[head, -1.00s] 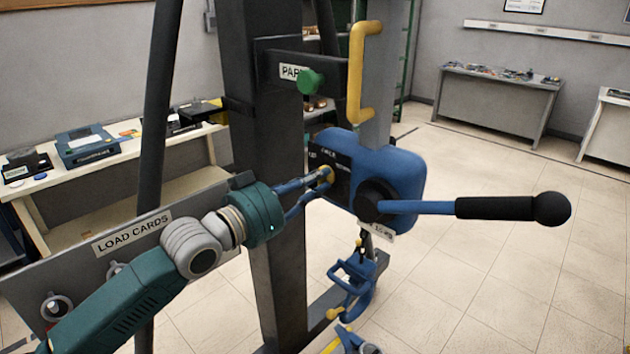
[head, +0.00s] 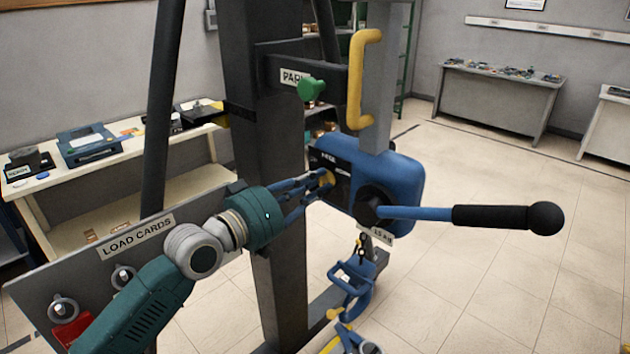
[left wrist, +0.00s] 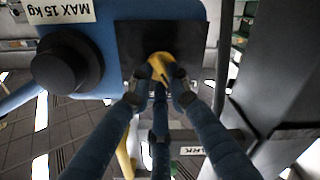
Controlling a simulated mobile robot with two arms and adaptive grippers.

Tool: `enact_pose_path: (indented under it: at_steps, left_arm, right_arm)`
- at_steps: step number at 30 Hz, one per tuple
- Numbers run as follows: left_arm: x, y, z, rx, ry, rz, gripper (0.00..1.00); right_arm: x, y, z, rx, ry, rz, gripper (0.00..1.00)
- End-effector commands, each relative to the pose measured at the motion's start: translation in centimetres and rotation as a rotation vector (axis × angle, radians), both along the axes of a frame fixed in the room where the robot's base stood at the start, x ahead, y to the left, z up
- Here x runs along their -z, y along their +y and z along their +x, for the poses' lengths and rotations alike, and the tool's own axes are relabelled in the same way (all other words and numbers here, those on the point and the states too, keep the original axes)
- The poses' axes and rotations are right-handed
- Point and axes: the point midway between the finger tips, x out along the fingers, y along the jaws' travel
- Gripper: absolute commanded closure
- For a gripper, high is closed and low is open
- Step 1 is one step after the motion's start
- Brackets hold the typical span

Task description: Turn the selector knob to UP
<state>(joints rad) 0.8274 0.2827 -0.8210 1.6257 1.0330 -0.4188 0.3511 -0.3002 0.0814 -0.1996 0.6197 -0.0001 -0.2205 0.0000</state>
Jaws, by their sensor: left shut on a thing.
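The selector knob is yellow and sits on a black plate (left wrist: 196,44) on the side of a blue hoist housing (head: 398,165). In the head view the selector knob (head: 327,178) shows between the fingertips of my left gripper (head: 320,182). In the left wrist view the fingers of my left gripper (left wrist: 158,88) are closed around the selector knob (left wrist: 160,67). The lettering on the plate is too small or covered to read, so I cannot tell which mark the knob points to.
A blue lever with a black grip (head: 495,216) sticks out right from the housing. A yellow handle (head: 358,85) and a green knob (head: 311,89) by a PARK label are above. A blue hook block (head: 352,285) hangs below. A LOAD CARDS board (head: 85,275) stands at lower left.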

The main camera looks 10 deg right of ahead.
Motion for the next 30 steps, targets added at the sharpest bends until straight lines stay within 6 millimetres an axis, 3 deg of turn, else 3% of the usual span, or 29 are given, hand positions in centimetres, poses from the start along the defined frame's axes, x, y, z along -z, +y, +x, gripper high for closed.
enact_pose_path:
  at_steps: [9, 26, 27, 29, 30]
  left_arm:
    - [-0.04, 0.06, 0.11, -0.001, 0.115, -0.075, 1.00]
    - [0.05, 0.07, 0.13, -0.001, 0.140, -0.092, 1.00]
    - [0.05, 0.08, 0.12, -0.001, 0.140, -0.092, 0.75]
    - [0.05, 0.07, 0.13, -0.001, 0.140, -0.092, 0.64]
    - [0.05, 0.08, 0.12, -0.001, 0.139, -0.091, 0.64]
  right_arm:
    - [-0.67, 0.03, -0.04, 0.000, 0.000, 0.000, 0.60]
    - [-0.72, 0.30, -0.02, 0.001, 0.000, 0.003, 0.60]
    - [-0.72, 0.30, -0.02, 0.001, 0.000, 0.003, 0.60]
    - [-0.72, 0.29, -0.02, 0.001, 0.000, 0.003, 0.60]
    - [-0.72, 0.29, -0.02, 0.001, 0.000, 0.003, 0.60]
